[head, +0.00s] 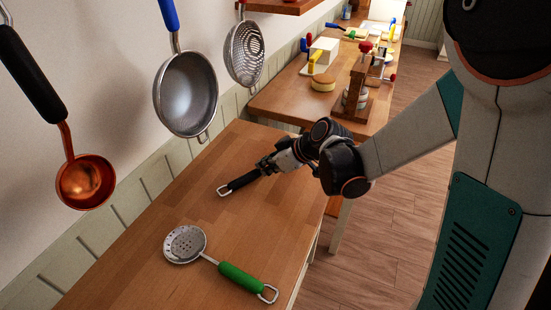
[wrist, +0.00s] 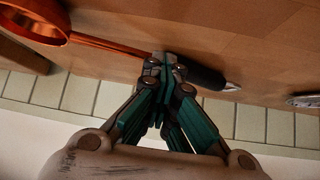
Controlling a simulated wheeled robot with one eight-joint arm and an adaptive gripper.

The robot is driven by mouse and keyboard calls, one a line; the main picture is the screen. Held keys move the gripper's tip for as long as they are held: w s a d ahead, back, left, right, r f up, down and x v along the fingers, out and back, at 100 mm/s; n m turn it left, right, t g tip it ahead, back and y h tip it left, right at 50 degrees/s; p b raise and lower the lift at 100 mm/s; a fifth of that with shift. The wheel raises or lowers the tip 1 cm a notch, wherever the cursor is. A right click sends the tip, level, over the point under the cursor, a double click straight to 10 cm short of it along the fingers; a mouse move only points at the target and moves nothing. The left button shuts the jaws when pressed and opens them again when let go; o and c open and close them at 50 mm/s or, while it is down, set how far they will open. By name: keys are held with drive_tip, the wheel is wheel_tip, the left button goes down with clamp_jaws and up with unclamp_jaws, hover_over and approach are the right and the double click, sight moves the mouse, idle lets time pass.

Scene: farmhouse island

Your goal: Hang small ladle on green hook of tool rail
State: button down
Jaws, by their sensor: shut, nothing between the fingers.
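A ladle with a black handle (head: 243,181) lies on the wooden counter, its end loop toward the left. In the wrist view its copper bowl (wrist: 38,18) is at upper left and its copper shaft runs to the black handle (wrist: 200,75). In the head view its bowl is hidden by my gripper. My gripper (head: 264,166) is shut with nothing held, right at the ladle, where the shaft meets the handle. In the wrist view the fingertips (wrist: 166,68) overlap that spot; whether they touch it I cannot tell. The rail and green hook are not in view.
A green-handled skimmer (head: 185,244) lies on the near counter (head: 130,245). A larger-looking copper ladle (head: 85,182), a blue-handled strainer (head: 186,95) and another strainer (head: 245,55) hang along the wall. A second table (head: 290,100) behind carries several objects, including a wooden stand (head: 357,80).

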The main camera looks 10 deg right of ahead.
drive_tip(key=shift+r+p, duration=1.3)
drive_tip(key=shift+r, duration=0.65)
